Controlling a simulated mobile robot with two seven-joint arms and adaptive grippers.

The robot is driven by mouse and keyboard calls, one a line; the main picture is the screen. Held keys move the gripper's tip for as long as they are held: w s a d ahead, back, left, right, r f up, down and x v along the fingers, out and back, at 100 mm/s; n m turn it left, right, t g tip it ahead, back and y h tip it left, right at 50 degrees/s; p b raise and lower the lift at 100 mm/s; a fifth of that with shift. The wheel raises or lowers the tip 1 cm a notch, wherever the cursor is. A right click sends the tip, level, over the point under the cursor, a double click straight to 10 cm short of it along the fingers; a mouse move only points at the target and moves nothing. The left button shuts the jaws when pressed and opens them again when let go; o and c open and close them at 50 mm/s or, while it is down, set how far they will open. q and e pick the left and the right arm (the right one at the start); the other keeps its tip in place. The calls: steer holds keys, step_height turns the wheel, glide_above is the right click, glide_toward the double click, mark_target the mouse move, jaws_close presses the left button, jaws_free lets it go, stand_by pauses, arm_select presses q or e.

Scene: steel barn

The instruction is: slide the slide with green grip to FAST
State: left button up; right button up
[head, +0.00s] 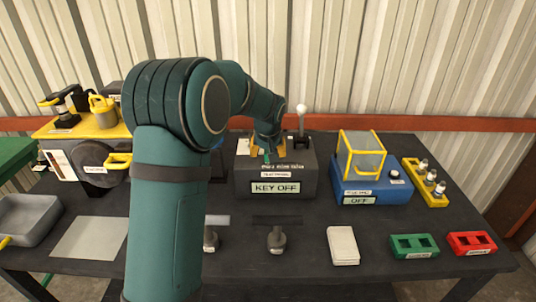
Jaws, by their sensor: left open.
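My left arm comes in from the left, and its gripper (267,153) is open over the top of a dark grey box (241,188). The box carries a "KEY OFF" label (275,187) on its front. Small lettering along the top front edge is too small to read with certainty. A small green piece (267,157) shows between or just below the fingers; it may be the slide's green grip, but I cannot tell whether the fingers touch it. The slide's track and setting are mostly hidden by the gripper. My right gripper is not in view.
A white-knobbed lever (301,110) stands at the box's back right. A blue box (371,185) with a yellow-framed clear cover is to the right. A yellow machine (88,129) stands at left. Handled tools (277,238), a white block (343,245) and green and red holders (414,246) lie in front.

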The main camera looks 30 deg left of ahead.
arm_select(q)
steer(key=shift+w+a+f, duration=0.1)
steer(key=shift+f, duration=0.25)
jaws_close()
steer(key=w+d, duration=0.1)
steer(key=d, duration=0.1)
steer(key=w+d+p, duration=0.1)
steer(key=w+d, duration=0.1)
steer(key=d, duration=0.1)
steer(key=w+d, duration=0.1)
steer(key=d, duration=0.1)
steer(key=shift+w+d+p, duration=0.25)
steer(key=shift+p, duration=0.15)
steer(key=shift+w+d, duration=0.1)
steer(key=shift+d, duration=0.2)
